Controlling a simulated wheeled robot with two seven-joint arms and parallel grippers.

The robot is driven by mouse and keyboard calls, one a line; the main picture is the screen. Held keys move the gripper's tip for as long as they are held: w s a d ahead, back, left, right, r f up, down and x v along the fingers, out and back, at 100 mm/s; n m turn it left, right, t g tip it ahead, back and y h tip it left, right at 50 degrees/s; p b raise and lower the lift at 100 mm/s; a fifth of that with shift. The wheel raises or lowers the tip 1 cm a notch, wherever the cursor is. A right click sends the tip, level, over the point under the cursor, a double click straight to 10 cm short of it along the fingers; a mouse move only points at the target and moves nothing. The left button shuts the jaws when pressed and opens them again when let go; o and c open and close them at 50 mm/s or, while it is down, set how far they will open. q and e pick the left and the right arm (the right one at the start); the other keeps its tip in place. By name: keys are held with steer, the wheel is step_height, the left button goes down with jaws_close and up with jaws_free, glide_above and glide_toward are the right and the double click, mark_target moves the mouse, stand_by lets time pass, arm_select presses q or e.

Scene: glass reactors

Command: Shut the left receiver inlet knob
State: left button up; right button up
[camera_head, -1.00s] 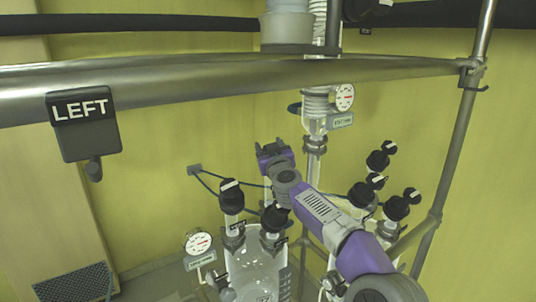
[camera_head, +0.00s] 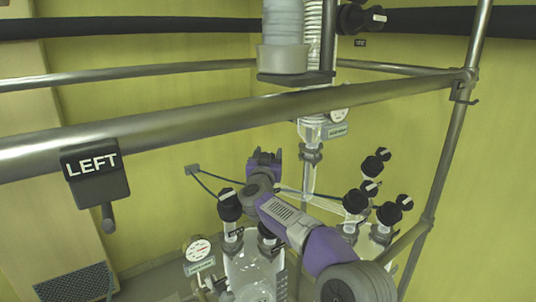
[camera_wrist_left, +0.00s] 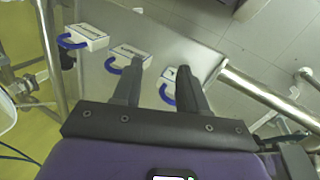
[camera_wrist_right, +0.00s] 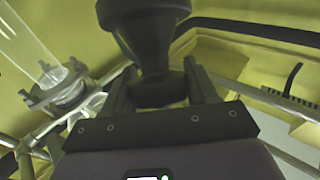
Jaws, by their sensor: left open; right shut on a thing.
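The left receiver is the glass vessel (camera_head: 255,275) at the bottom middle of the head view. It carries a black knob (camera_head: 229,204) on its left neck and another dark knob (camera_head: 268,236) partly behind my right arm. My right gripper (camera_head: 264,158) is above and right of the left-neck knob; its fingertips are not clear there. In the right wrist view it is shut on a black flared knob (camera_wrist_right: 158,60); I cannot tell which knob this is. In the left wrist view my left gripper (camera_wrist_left: 160,75) is open and empty.
A metal rail (camera_head: 270,118) crosses in front, with a "LEFT" sign (camera_head: 95,170). A gauge (camera_head: 197,249) stands left of the receiver. More black-knobbed glassware (camera_head: 370,205) is on the right. Tags with blue loops (camera_wrist_left: 85,37) lie under my left gripper.

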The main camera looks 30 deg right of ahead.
steer(key=o, duration=1)
steer(key=shift+f, duration=0.1)
steer(key=shift+c, duration=0.2)
steer(key=shift+a, duration=0.1)
arm_select(q)
steer(key=shift+f+b, duration=1)
steer(key=shift+b, duration=0.05)
arm_select(e)
steer(key=v, duration=0.7)
steer(key=shift+s, duration=0.2)
